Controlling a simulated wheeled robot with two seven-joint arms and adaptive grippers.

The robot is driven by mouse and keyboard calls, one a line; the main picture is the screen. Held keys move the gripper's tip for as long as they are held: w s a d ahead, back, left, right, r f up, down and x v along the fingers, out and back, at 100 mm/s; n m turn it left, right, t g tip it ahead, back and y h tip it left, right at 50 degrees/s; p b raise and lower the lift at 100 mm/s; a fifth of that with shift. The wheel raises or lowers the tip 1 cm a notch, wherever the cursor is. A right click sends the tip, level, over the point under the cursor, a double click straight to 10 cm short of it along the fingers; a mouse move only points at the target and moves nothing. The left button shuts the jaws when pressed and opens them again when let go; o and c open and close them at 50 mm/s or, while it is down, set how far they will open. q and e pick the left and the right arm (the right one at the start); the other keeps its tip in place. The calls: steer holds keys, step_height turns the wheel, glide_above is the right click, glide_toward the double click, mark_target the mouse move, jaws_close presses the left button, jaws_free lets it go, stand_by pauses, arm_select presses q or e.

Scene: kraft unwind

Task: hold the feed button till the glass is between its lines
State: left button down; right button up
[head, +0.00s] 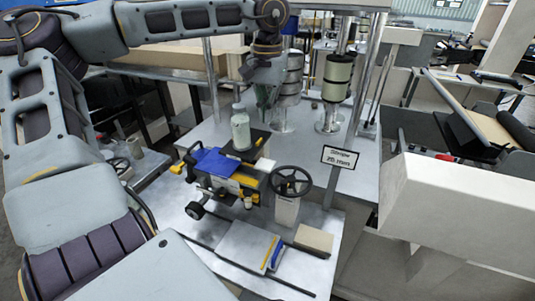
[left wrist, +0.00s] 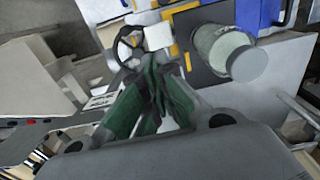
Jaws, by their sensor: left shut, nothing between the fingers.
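A clear cylindrical glass (head: 240,131) with a grey top stands upright on a dark plate on the machine table. In the left wrist view the glass (left wrist: 216,47) shows pale contents; I cannot make out its lines. My left gripper (head: 264,103) hangs just behind and right of the glass in the head view, apart from it as far as I can tell. Its green fingers (left wrist: 153,72) are closed together with nothing between them. I cannot pick out the feed button in either view. My right gripper is not in view.
A blue and yellow machine unit (head: 215,163) sits in front of the glass. A handwheel (head: 291,181) and a small sign (head: 340,157) stand to its right. Metal posts with a dark roller (head: 337,77) rise behind. Bare grey tabletop (head: 300,140) lies around the gripper.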

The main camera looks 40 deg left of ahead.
mark_target(267, 161)
arm_select(q)
steer(key=shift+f, duration=0.15)
stand_by(0.4)
steer(key=shift+f+p, duration=1.3)
steer(key=shift+f, duration=5.55)
steer(key=shift+f, duration=0.1)
